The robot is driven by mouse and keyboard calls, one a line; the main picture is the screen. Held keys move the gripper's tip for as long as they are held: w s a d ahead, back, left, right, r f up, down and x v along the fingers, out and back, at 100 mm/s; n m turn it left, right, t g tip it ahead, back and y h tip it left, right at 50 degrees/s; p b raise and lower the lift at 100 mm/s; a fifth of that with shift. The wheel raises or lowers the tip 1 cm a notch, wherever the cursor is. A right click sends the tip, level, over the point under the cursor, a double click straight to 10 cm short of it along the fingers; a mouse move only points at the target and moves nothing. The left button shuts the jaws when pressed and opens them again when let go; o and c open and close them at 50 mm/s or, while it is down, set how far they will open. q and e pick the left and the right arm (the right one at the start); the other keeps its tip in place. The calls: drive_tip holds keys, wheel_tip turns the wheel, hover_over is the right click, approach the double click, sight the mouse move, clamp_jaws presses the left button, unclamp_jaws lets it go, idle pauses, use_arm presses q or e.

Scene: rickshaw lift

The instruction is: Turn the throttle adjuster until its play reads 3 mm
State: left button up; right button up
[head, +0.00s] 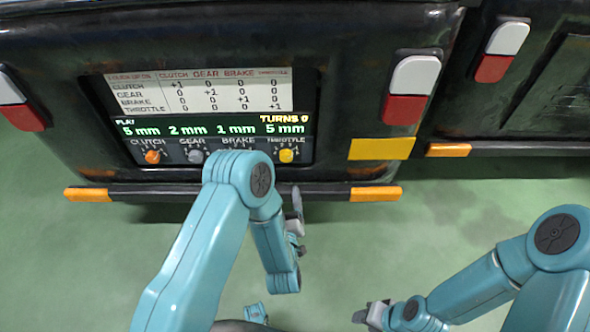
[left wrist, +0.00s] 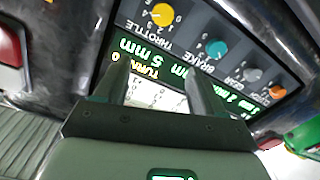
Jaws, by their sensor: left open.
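The throttle adjuster (head: 286,156) is a yellow knob at the right end of a knob row on the dark panel. It also shows in the left wrist view (left wrist: 162,14) at the top. The display (head: 210,126) reads throttle 5 mm, clutch 5 mm, gear 2 mm, brake 1 mm and turns 0. My left gripper (head: 297,222) is below the throttle knob in the head view. In the left wrist view its fingers (left wrist: 155,75) are apart with nothing between them, and the knob is beyond them. My right gripper (head: 368,313) is low in the head view, its jaws unclear.
The orange clutch knob (head: 152,156) and grey gear knob (head: 195,156) are left of my arm. The teal brake knob (left wrist: 216,49) is hidden by my arm in the head view. A chart (head: 200,92) shows +1 diagonally, zeros elsewhere. A bumper (head: 330,193) juts below the panel.

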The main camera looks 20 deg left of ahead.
use_arm(q)
wheel_tip(320, 180, down, 3)
drive_tip(key=b, duration=0.2)
drive_tip(key=p, duration=0.4)
approach(286, 159)
drive_tip(key=shift+h, duration=0.3)
drive_tip(key=b+x, duration=0.2)
drive_tip(key=x, duration=0.7)
drive_tip(key=shift+w+a+r, duration=0.15)
drive_tip(key=shift+w+a, duration=0.05)
use_arm(e)
drive_tip(key=shift+s+a+f, duration=0.15)
drive_tip(key=shift+s+f, duration=0.05)
drive_tip(key=shift+f, duration=0.65)
use_arm(q)
drive_tip(key=shift+b, duration=0.3)
drive_tip(key=c, duration=1.1)
